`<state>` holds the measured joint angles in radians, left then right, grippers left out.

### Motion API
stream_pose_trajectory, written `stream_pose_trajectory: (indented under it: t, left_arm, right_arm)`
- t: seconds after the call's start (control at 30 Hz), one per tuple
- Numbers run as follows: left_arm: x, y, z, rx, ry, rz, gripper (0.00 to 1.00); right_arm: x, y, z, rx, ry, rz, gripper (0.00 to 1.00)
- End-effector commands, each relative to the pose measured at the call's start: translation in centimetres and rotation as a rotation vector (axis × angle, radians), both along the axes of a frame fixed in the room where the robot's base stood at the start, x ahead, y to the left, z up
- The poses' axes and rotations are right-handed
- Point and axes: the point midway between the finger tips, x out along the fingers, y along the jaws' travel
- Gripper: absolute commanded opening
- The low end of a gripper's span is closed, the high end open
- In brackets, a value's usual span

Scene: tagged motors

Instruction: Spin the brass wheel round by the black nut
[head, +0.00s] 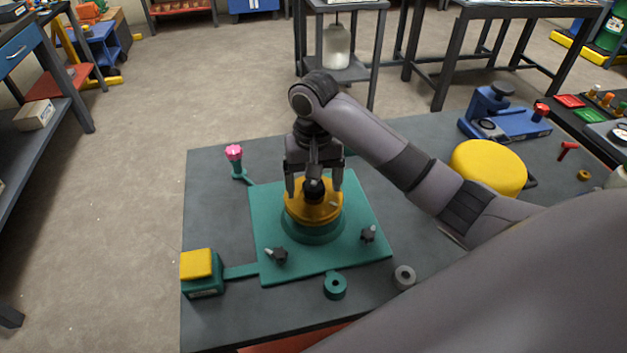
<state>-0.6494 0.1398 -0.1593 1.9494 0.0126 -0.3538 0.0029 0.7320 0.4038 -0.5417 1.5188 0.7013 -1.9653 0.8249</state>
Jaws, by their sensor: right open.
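The brass wheel (297,212) lies flat on a round teal base in the middle of a teal plate (345,253). The black nut (314,190) stands at the wheel's centre. My right gripper (314,185) points down over the wheel, with its fingers spread to either side of the nut. A gap shows between the fingers and the nut; whether either finger touches the wheel cannot be told. My left gripper is not in view.
Black clamp knobs (279,255) stand on the plate's front part. A pink knob (234,153) stands at the back left, a yellow-topped block (196,264) at the front left. A yellow disc (488,167) and blue device (505,118) are at right. A grey ring (404,277) lies in front.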

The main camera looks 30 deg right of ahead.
Motion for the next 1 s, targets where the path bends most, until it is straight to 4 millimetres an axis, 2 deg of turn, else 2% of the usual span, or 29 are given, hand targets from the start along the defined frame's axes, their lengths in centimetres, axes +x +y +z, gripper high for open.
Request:
stream_pose_trajectory:
  t: [0.4, 0.53, 0.73, 0.77, 0.9, 0.93, 1.0]
  left_arm:
    - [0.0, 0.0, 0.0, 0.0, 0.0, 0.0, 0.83]
    - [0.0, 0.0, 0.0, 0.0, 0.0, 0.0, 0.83]
    - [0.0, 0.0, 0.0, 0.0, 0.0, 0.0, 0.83]
    - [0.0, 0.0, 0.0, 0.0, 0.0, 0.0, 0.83]
    - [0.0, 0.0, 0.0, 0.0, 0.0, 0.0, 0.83]
    - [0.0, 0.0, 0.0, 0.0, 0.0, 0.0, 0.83]
    - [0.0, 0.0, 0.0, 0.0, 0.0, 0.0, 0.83]
  right_arm:
    - [0.01, -0.01, 0.01, -0.001, 0.001, 0.504, 0.85]
    - [-0.02, 0.01, -0.01, -0.001, 0.001, 0.577, 0.85]
    - [-0.02, 0.02, -0.02, 0.0, 0.0, 0.584, 0.85]
    - [-0.01, 0.03, -0.01, 0.0, 0.0, 0.584, 0.82]
    - [-0.01, 0.03, -0.01, 0.0, 0.0, 0.583, 0.36]
    - [-0.01, 0.03, -0.01, 0.0, 0.0, 0.582, 0.29]
    - [-0.01, 0.03, -0.01, 0.0, 0.0, 0.582, 0.29]
